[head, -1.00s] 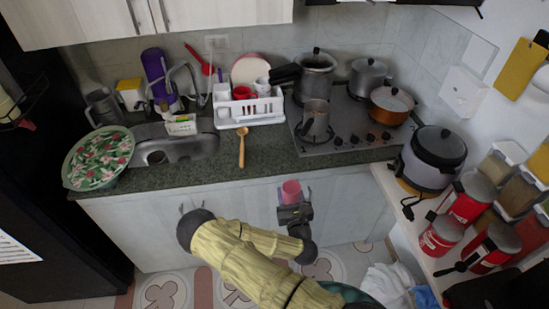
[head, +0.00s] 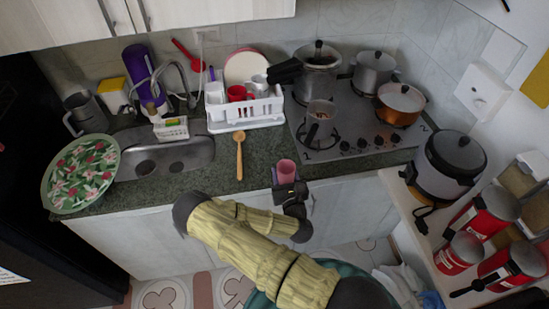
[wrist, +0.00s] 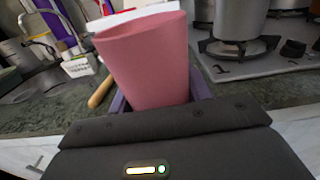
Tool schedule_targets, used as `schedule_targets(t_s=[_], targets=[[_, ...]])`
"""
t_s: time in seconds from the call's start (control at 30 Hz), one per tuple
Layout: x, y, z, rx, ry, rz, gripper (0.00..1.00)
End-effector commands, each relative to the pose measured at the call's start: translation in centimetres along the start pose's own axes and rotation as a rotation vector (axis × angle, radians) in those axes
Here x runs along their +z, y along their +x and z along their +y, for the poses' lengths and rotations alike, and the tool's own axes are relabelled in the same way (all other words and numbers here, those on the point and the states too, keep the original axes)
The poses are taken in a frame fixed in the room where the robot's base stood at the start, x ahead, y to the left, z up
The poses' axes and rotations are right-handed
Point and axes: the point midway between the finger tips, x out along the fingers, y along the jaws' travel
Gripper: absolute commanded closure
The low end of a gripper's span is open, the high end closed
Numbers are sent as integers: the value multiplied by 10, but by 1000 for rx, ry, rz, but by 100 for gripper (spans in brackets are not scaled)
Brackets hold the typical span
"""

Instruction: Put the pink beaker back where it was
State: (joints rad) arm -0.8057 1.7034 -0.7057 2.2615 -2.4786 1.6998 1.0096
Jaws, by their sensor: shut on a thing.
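The pink beaker (head: 287,171) is held by my gripper (head: 288,182) at the front edge of the counter, right of the wooden spoon. In the wrist view the pink beaker (wrist: 147,62) stands roughly upright between the purple fingers (wrist: 160,98), open end up, and looks empty-sided from outside; its inside is mostly hidden. My gripper is shut on it. Whether its base touches the counter cannot be told.
A white dish rack (head: 245,112) with a red cup stands behind. A wooden spoon (head: 239,158) lies on the green counter (head: 205,180). The stove (head: 350,130) with several pots is at right, the sink (head: 165,160) at left. Counter near the spoon is clear.

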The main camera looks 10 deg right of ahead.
Motion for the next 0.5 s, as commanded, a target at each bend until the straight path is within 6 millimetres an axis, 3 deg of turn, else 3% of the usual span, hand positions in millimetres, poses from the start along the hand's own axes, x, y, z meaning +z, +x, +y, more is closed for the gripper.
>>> schedule_targets(t_s=[0.5], targets=[[1, 4, 5, -1, 1, -5, 75]])
